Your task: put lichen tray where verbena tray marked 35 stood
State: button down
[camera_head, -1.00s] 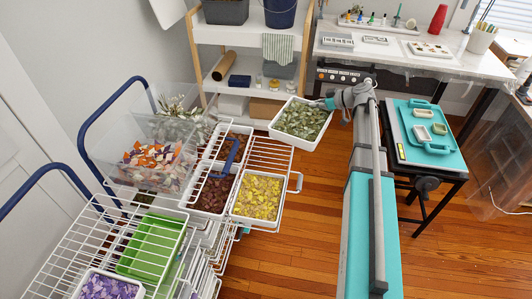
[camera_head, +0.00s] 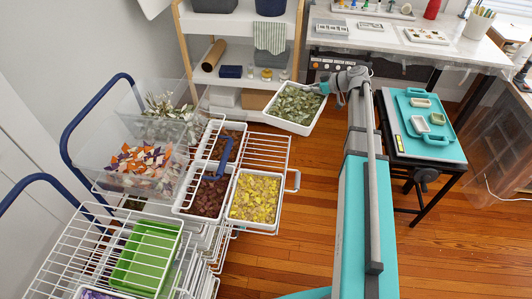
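A white tray of grey-green leafy pieces (camera_head: 292,104), which looks like the lichen tray, hangs in the air right of the wire rack. My gripper (camera_head: 324,88) is at its right rim and appears shut on it; the fingertips are too small to see clearly. A white tray of yellow petals (camera_head: 255,197) and trays of dark red-brown pieces (camera_head: 207,195) sit on the rack (camera_head: 265,150). A tray of purple pieces (camera_head: 95,294) is cut off at the bottom left. No label or number 35 is readable. An empty stretch of rack lies behind the yellow tray.
Clear bins (camera_head: 140,172) stand on the rack's left, and a green tray (camera_head: 147,257) sits nearer. A blue handle (camera_head: 223,155) rises among the trays. A shelf unit (camera_head: 238,80) stands behind, and a side table with a teal tray (camera_head: 425,118) is at right.

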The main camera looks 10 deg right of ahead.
jog(key=shift+w+a, duration=0.1)
jog(key=shift+a, duration=0.15)
jog(key=shift+a+f, duration=0.1)
jog(key=shift+a, duration=0.1)
jog(key=s+a+f+n+g+b, duration=0.1)
jog(key=s+a+f+b, duration=0.3)
jog(key=a, duration=0.4)
jog(key=s+a+f+n+g+y+b, duration=0.1)
jog(key=s+a+f+b, duration=0.3)
jog(key=a, duration=0.5)
jog(key=shift+s+a+f+n+g+y+b, duration=0.3)
jog(key=shift+s+n+g, duration=0.35)
jog(key=shift+s, duration=0.5)
jog(key=shift+w+d, duration=0.1)
jog(key=w+d+f+b, duration=0.1)
jog(key=w+f+b, duration=0.1)
jog(key=w, duration=0.1)
jog(key=w+d+f+b, duration=0.2)
jog(key=w+f+b, duration=0.1)
jog(key=w, duration=0.1)
jog(key=w+d+f+b, duration=0.1)
jog(key=w+f+b, duration=0.1)
jog(key=w+b, duration=0.1)
jog(key=shift+w+d+f, duration=0.25)
jog(key=shift+w+f, duration=0.1)
jog(key=shift+w, duration=0.1)
jog(key=shift+w+d+f+b, duration=0.2)
jog(key=shift+w+f+b, duration=0.35)
jog(key=shift+f+b, duration=0.05)
